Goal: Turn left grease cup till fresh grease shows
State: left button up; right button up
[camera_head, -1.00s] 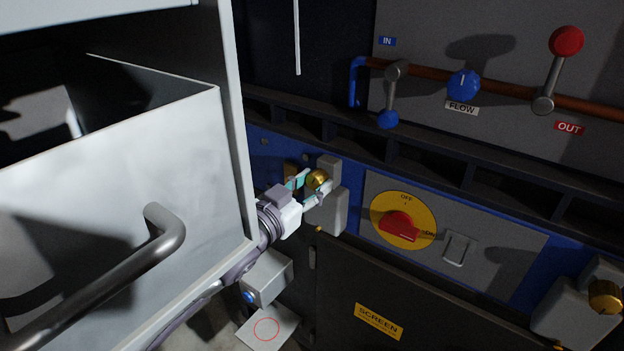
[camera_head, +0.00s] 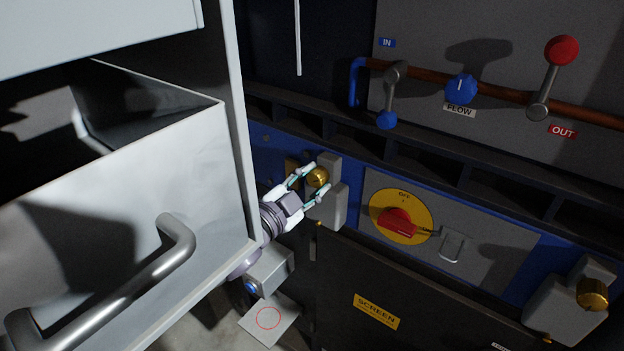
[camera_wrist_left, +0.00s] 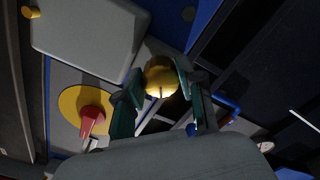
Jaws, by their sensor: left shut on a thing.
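The left grease cup (camera_head: 318,177) is a round brass cap on a grey bearing housing (camera_head: 326,207) on the blue beam. My left gripper (camera_head: 316,181) comes in from the lower left, with one finger on each side of the cup. In the left wrist view the brass cup (camera_wrist_left: 160,78) sits between the teal finger pads of my left gripper (camera_wrist_left: 155,88), a dark mark on its rim. A small yellow bit (camera_head: 319,223) shows at the housing's lower edge; I cannot tell whether it is grease. My right gripper is out of view.
A pale open drawer with a bar handle (camera_head: 177,236) stands close left of my arm. A red rotary switch (camera_head: 398,222) on a yellow disc is right of the cup. Another brass cup (camera_head: 592,293) is at far right. Valve levers and a pipe are above.

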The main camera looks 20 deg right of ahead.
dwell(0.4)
pick_arm(q)
jog(key=o, duration=1.1)
jog(key=shift+o, duration=0.2)
jog(key=v, duration=1.2)
